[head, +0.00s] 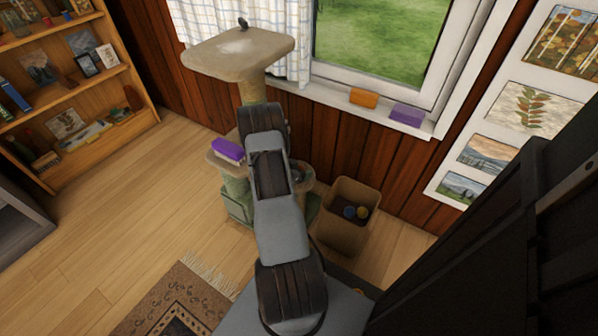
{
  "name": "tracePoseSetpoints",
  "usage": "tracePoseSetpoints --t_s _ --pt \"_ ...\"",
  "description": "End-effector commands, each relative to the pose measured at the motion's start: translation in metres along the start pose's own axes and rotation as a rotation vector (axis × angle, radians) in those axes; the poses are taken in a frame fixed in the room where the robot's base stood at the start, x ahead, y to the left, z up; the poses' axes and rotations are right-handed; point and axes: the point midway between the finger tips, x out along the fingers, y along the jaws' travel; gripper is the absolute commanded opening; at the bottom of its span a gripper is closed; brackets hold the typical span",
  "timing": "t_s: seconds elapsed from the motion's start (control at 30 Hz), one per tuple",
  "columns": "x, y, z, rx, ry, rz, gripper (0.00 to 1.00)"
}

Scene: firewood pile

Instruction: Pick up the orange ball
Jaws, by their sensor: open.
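No clearly orange ball shows in the head view. A small yellowish ball (362,212) lies inside the tan open bin (345,239), beside a blue ball (349,212). I cannot tell whether the yellowish one is the orange ball. The bin stands on the floor under the window, to the right of my arm. My arm reaches up the middle of the picture in front of the cat tree. My gripper is not visible; the arm's own links hide what lies behind them.
The beige cat tree (225,55) holds a purple block (228,150) on a lower shelf. An orange block (363,97) and a purple block (407,114) lie on the windowsill. A bookshelf (88,122) stands left. The wooden floor (120,205) is clear at left, with a rug (170,303) below.

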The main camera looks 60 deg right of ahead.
Motion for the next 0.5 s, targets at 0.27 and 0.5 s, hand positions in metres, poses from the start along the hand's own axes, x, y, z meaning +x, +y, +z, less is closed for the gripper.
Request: tracePoseSetpoints --t_s 0.27,0.5 --pt "-0.0003 -0.0001 0.0000 0.000 0.000 0.000 0.62" --pt "-0.0004 -0.0001 0.0000 0.000 0.000 0.000 0.39"
